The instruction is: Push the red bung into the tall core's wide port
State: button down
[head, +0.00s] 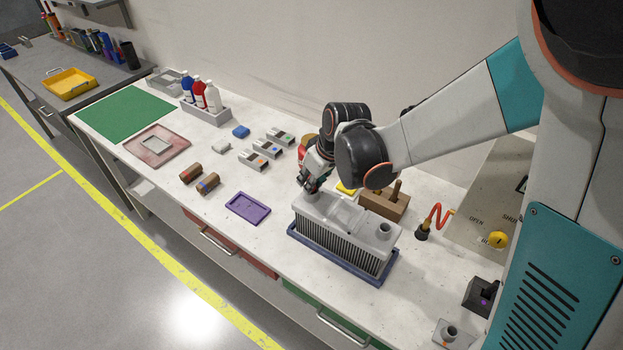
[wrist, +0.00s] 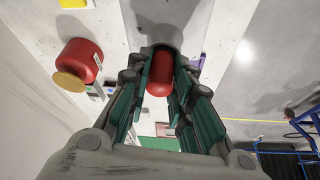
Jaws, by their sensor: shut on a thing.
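The tall core (head: 345,238) is a grey finned block on a blue tray (head: 330,262), with one raised round port (head: 384,231) at its right end and another (head: 311,195) at its left end. My gripper (head: 309,184) is low over the left-end port. In the wrist view my gripper (wrist: 160,72) is shut on the red bung (wrist: 159,77), whose rounded end shows between the fingers. The head view hides the bung behind the fingers. I cannot tell whether it touches the port or sits inside it.
A larger red piece with a tan disc (wrist: 77,64) is left of the fingers in the wrist view. A wooden block with pegs (head: 383,203) is behind the core. A purple tray (head: 248,207) lies left of it. Bottles (head: 212,97) stand farther left.

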jog(key=shift+f, duration=0.1)
jog(key=c, duration=1.4)
grip_release()
jog(key=shift+d+r, duration=0.1)
jog(key=shift+r, duration=0.4)
jog(key=p+v, duration=0.3)
jog(key=v, duration=0.8)
jog(key=s+d+r+m+t+h, duration=0.1)
jog(key=s+d+r+m, duration=0.1)
jog(key=s+d, duration=0.2)
jog(key=s+d+r+m+t+h, duration=0.1)
jog(key=s+d+r+m, duration=0.1)
jog(key=s+d, duration=0.3)
jog(key=s+d+r+m+t, duration=0.1)
jog(key=s+d+r+m, duration=0.1)
jog(key=s, duration=0.6)
jog(key=shift+s+d+r+m+t+h, duration=0.1)
jog(key=shift+d+r+m+t+h, duration=0.1)
jog(key=shift+d+m, duration=0.35)
jog(key=shift+s+d+r+m+t+h, duration=0.1)
jog(key=shift+d+r+m+h, duration=0.2)
jog(key=shift+d, duration=0.5)
